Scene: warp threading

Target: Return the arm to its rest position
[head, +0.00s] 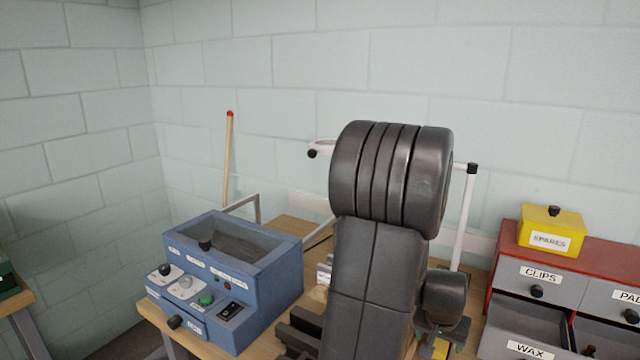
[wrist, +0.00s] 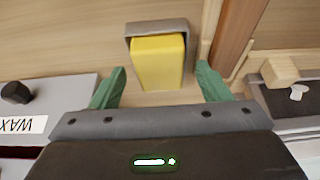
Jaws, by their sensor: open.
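My gripper (wrist: 160,68) is open in the wrist view, its two green fingers spread wide. A yellow block (wrist: 158,62) in a grey holder (wrist: 157,27) shows between and beyond the fingers, with a gap on each side. I see nothing held. In the head view my dark arm rises in the middle and hides much of the bench. My fingers are not clear there; a small yellow part (head: 440,348) shows low beside the arm.
A blue control box (head: 270,283) stands left on the wooden bench (head: 290,226). A white frame (head: 463,215) stands behind my arm. At right is a red-topped drawer unit (head: 600,248) marked CLIPS and WAX, one drawer looking open, with a yellow SPARES box (head: 550,231) on top.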

